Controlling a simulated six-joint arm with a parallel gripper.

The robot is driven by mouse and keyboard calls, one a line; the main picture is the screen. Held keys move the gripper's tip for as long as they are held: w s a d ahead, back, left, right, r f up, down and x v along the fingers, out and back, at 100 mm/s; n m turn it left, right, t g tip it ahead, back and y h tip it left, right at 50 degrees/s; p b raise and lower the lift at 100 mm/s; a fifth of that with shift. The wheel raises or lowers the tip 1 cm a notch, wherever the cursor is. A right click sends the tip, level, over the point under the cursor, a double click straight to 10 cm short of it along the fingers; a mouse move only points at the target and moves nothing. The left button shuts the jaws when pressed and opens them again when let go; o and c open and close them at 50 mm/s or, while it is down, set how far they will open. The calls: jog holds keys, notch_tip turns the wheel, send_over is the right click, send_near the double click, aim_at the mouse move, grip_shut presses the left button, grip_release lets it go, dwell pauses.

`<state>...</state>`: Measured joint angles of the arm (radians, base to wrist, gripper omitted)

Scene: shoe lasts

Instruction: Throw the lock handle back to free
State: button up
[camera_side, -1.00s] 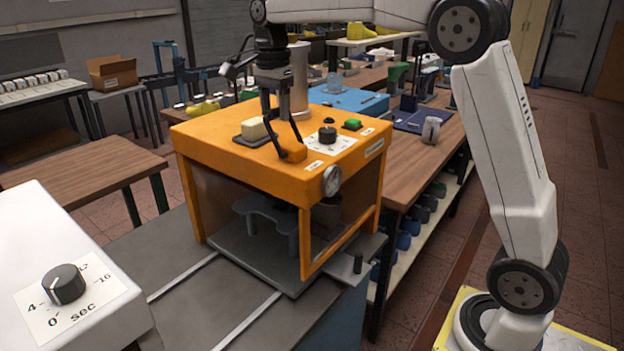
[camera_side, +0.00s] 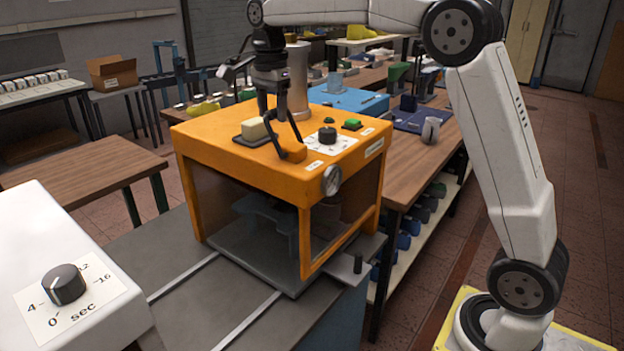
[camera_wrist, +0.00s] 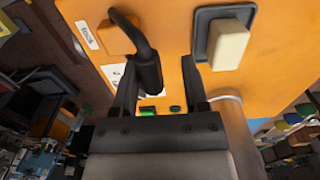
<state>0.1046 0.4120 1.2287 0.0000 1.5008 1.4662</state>
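The lock handle is a dark bent rod with a thick grip (camera_wrist: 148,72) in the wrist view. It rises from an orange block (camera_wrist: 115,37) beside a white label on top of the orange machine (camera_side: 235,165). In the side view the block (camera_side: 293,152) sits near the machine's front edge, and the thin handle is hard to separate from my fingers. My gripper (camera_side: 280,120) points down over the machine top. In the wrist view my gripper (camera_wrist: 160,62) is open around the grip, close to the left finger, with a gap to the right finger.
A cream rocker in a dark frame (camera_side: 254,130) stands close to my fingers. A black knob (camera_side: 327,135) and green button (camera_side: 352,124) are to the right. A silver cylinder (camera_side: 299,75) rises behind. A timer box (camera_side: 66,284) stands front left.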

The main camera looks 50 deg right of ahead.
jog(key=shift+s, duration=0.45)
jog(key=shift+r, duration=0.15)
jog(key=shift+r, duration=3.4)
jog(key=shift+d, duration=0.1)
jog(key=shift+c, duration=0.2)
